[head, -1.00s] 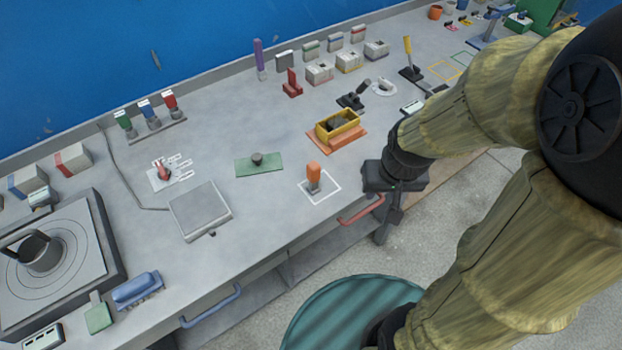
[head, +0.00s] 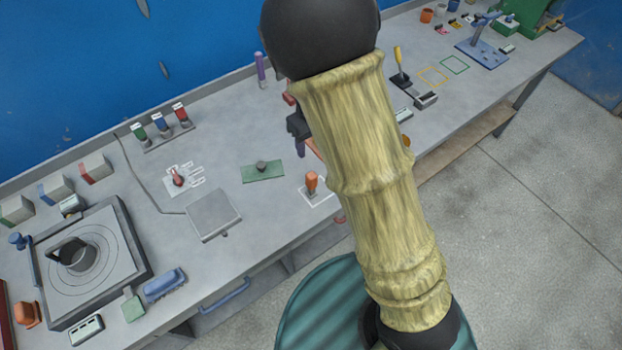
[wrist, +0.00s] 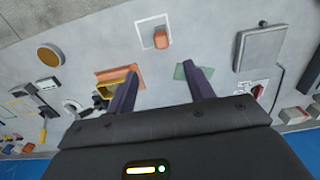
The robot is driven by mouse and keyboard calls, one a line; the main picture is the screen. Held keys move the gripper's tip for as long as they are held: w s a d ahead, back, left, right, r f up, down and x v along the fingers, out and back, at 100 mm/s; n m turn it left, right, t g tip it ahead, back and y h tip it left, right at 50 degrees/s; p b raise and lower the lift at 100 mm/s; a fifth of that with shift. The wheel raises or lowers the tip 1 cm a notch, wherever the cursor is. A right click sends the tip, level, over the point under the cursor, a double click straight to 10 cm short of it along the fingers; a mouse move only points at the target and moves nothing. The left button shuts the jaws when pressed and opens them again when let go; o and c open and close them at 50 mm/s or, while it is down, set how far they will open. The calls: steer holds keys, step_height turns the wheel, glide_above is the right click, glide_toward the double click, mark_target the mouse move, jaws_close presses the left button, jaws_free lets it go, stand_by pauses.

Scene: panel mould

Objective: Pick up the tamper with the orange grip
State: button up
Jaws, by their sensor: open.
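The tamper with the orange grip (head: 311,182) stands upright inside a white outlined square near the front edge of the bench. In the wrist view the tamper (wrist: 161,39) shows from above, beyond the fingertips. My gripper (wrist: 160,78) is open with nothing between its two dark fingers. In the head view my gripper (head: 299,140) is partly hidden behind my arm, above the bench and farther back than the tamper. The tamper and the fingers are apart.
A green plate with a dark knob (head: 263,171) and a grey square plate (head: 213,214) lie left of the tamper. A yellow box on an orange base (wrist: 109,86) sits close by, mostly hidden by my arm in the head view. The bench's front edge is near the tamper.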

mark_target(313, 174)
steer(key=shift+d, duration=0.1)
steer(key=shift+f, duration=0.15)
step_height(313, 174, down, 12)
steer(key=shift+p, duration=0.95)
steer(key=shift+f, duration=0.1)
steer(key=shift+a+f+p, duration=0.2)
steer(key=shift+f+p, duration=0.8)
steer(key=shift+f, duration=1.5)
